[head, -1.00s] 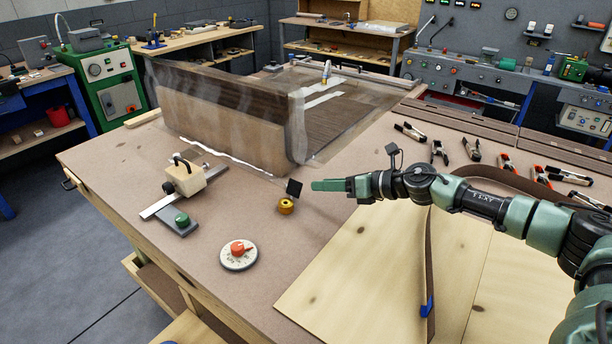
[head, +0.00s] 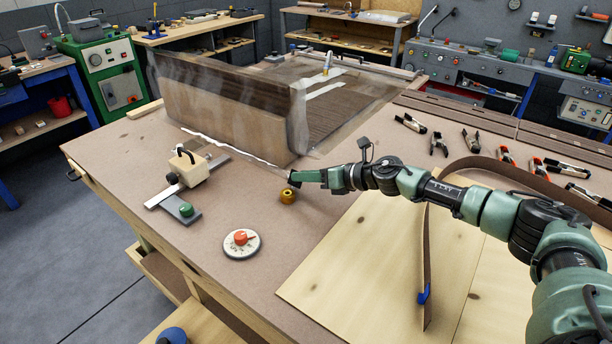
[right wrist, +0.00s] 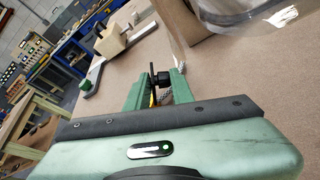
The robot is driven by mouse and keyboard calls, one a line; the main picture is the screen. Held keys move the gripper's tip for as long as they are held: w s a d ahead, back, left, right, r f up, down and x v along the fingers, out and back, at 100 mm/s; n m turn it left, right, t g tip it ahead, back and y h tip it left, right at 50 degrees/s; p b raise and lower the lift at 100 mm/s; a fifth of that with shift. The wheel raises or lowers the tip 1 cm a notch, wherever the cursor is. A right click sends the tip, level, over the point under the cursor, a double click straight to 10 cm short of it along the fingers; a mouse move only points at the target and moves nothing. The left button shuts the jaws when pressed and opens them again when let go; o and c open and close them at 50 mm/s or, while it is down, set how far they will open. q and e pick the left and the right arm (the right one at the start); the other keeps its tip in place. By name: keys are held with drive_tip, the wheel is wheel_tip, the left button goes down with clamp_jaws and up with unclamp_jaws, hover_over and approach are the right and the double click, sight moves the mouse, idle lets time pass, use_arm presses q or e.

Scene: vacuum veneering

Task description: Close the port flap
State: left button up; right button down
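The port is a small brass-coloured round fitting (head: 288,196) on the brown bench top, near the front corner of the clear bag. Its flap is a small black plate, now mostly hidden by my right gripper (head: 297,178) in the head view. In the right wrist view my right gripper (right wrist: 155,86) has its green fingers apart. A thin dark upright piece (right wrist: 152,78), which looks like the flap edge-on, shows between or just beyond the fingertips. I cannot tell whether either finger touches it. My left gripper is not in view.
The clear bag (head: 300,125) with its upright wooden panel (head: 220,112) stands just behind the port. A white dial (head: 242,243) and a cream block tool (head: 189,168) lie to the left. Spring clamps (head: 438,143) and pale boards (head: 370,260) lie to the right.

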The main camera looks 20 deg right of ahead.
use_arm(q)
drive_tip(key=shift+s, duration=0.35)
use_arm(e)
drive_tip(key=shift+d, duration=0.2)
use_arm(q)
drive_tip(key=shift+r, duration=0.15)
